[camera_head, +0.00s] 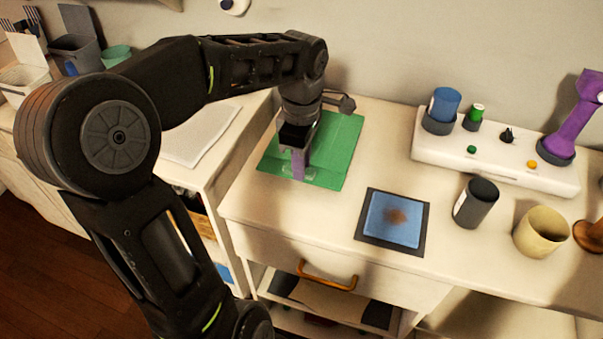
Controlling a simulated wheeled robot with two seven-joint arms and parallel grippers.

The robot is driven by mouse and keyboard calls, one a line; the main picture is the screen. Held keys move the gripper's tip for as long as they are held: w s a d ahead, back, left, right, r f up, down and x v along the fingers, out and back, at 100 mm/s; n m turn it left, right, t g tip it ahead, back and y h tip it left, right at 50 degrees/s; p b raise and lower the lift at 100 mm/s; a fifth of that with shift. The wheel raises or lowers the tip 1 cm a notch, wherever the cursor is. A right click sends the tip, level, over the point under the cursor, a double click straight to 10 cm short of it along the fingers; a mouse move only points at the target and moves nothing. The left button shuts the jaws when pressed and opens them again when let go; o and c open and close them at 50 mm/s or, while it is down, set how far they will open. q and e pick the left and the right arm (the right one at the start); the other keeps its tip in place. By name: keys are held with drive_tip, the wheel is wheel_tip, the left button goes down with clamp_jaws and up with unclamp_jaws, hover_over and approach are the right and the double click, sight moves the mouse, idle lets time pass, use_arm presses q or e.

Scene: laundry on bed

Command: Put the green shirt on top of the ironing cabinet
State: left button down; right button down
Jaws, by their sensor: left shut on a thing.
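A flat, folded green cloth (340,145), which looks like the green shirt, lies on the white cabinet top (245,205), near its left end by the wall. This cabinet may be the ironing cabinet; I cannot be sure. My left gripper (298,172) points down from above onto the cloth's left front part. Its fingers are shut on the cloth, though the gripped fold is small and partly hidden by them. My right gripper is not in view.
A blue square pad (393,218), a dark cup (476,203) and a beige cup (541,232) stand right of the cloth. A white panel (430,150) holds bottles and a purple object (575,120). An orange drawer handle (328,278) juts out in front.

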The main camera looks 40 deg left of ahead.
use_arm(q)
drive_tip(key=shift+f, duration=1.7)
drive_tip(key=shift+f, duration=0.1)
drive_tip(key=c, duration=1.3)
unclamp_jaws()
wheel_tip(320, 180, up, 12)
drive_tip(key=p, duration=0.1)
drive_tip(key=shift+p, duration=0.4)
